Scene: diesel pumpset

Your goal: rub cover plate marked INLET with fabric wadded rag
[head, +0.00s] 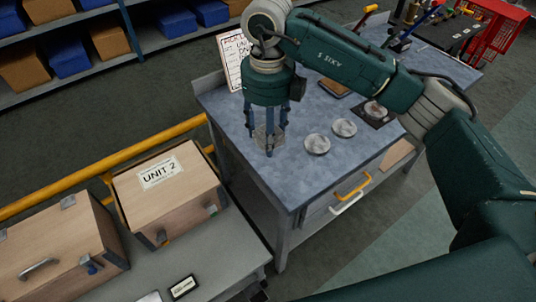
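Two round grey plates, one nearer (317,144) and one farther (344,128), lie on the blue-grey workbench top (290,180). A third round disc (375,110) sits on a dark square piece farther right. No INLET marking is readable on any of them. My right gripper (268,147) points down over the bench, left of the plates and apart from them. Something greyish shows between and behind its fingers; I cannot tell whether it is held or whether it is the rag. No rag is clearly visible elsewhere. My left gripper is out of view.
A wooden box labelled UNIT 2 (168,190) and another wooden case (55,255) stand on a grey table at left. A yellow rail (100,165) runs behind them. A white sign (232,60) stands at the bench's back; a red basket (497,35) is far right.

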